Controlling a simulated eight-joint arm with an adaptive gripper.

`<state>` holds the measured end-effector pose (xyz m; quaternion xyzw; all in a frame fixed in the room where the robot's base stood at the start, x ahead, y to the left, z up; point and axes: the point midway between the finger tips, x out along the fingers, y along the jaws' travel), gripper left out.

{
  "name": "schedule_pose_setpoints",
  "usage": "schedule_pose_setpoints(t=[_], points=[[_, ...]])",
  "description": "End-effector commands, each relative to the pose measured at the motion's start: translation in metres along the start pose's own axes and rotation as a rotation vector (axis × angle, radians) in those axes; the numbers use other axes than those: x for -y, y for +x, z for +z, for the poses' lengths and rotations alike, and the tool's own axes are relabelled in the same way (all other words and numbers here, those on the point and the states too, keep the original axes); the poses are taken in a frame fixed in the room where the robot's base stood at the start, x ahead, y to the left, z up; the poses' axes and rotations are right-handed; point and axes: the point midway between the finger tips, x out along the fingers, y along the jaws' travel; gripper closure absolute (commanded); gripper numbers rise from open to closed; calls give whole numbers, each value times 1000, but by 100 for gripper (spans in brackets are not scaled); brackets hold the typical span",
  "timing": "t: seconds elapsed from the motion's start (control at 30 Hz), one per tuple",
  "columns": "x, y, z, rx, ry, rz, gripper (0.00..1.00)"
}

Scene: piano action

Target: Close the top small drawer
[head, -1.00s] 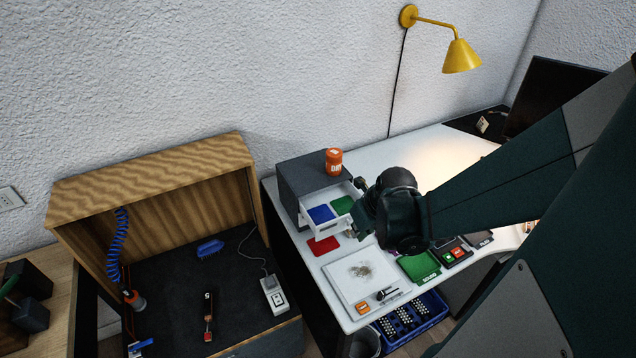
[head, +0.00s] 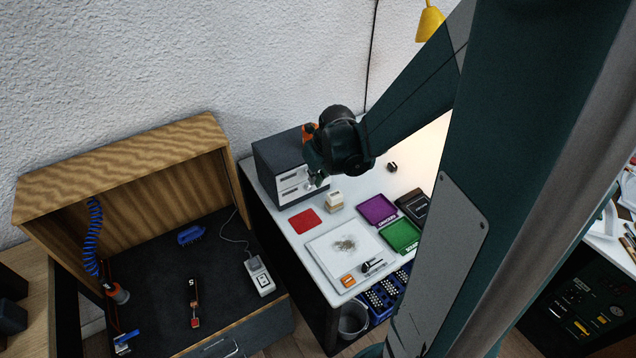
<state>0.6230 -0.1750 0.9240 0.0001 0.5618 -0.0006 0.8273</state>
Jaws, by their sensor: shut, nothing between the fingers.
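The small dark grey drawer unit (head: 272,153) stands at the back left corner of the white table. Its top small drawer (head: 289,176) has a pale front that looks flush with the unit, and its inside no longer shows. A second pale drawer front (head: 292,193) is below it. My gripper (head: 318,180) is at the right end of the drawer fronts, shut with nothing held. My wrist hides the right part of the unit, and I cannot tell whether the fingertips touch the drawer front.
An orange jar (head: 307,133) on the unit is mostly hidden behind my wrist. A red mat (head: 305,221), a small cream block (head: 334,201), a purple tray (head: 377,209) and a green tray (head: 401,235) lie on the table. A wooden cabinet (head: 120,170) stands to the left.

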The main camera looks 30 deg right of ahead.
Motion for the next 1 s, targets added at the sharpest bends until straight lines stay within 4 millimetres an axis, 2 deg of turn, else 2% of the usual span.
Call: schedule_pose_setpoints(t=[0.03, 0.47, 0.67, 0.9, 1.0], points=[[0, 0, 5, 6, -1, 1, 100], [0, 0, 7, 11, -1, 2, 100], [0, -5, -5, 9, 0, 2, 100], [0, -17, -36, 5, 1, 0, 100], [0, -28, -37, 4, 1, 0, 100]])
